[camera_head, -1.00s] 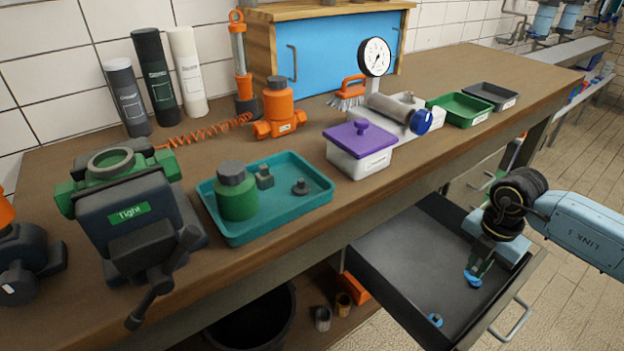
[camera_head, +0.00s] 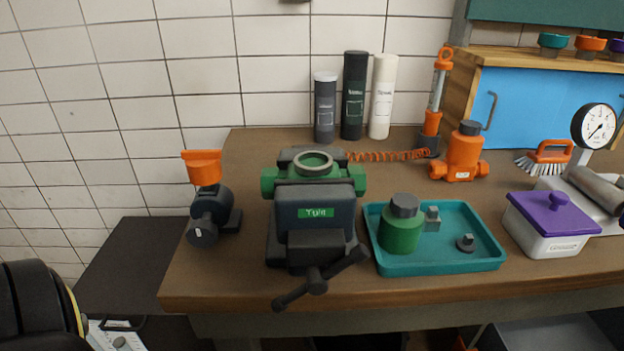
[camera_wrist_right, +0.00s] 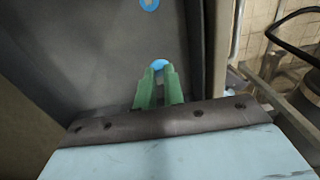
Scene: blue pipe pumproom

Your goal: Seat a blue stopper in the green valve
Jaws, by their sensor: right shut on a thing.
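The green valve (camera_head: 268,181) sits in the dark vise (camera_head: 315,225) on the bench in the head view. Its round grey-rimmed opening faces up and looks empty. My right gripper (camera_wrist_right: 158,70) shows only in the right wrist view, its green fingers shut on a blue stopper (camera_wrist_right: 158,64). Most of the stopper is hidden between the fingertips. Behind it is the grey drawer (camera_wrist_right: 105,45), with another blue stopper (camera_wrist_right: 149,4) at the top edge. How high the held stopper is above the drawer floor is hard to tell. My left gripper is not in view.
A teal tray (camera_head: 440,266) with a green jar (camera_head: 401,232) and small grey parts stands right of the vise. An orange-topped fitting (camera_head: 203,168) stands left of it. Bottles (camera_head: 354,97) line the wall. A purple-lidded box (camera_head: 552,225) is at the right.

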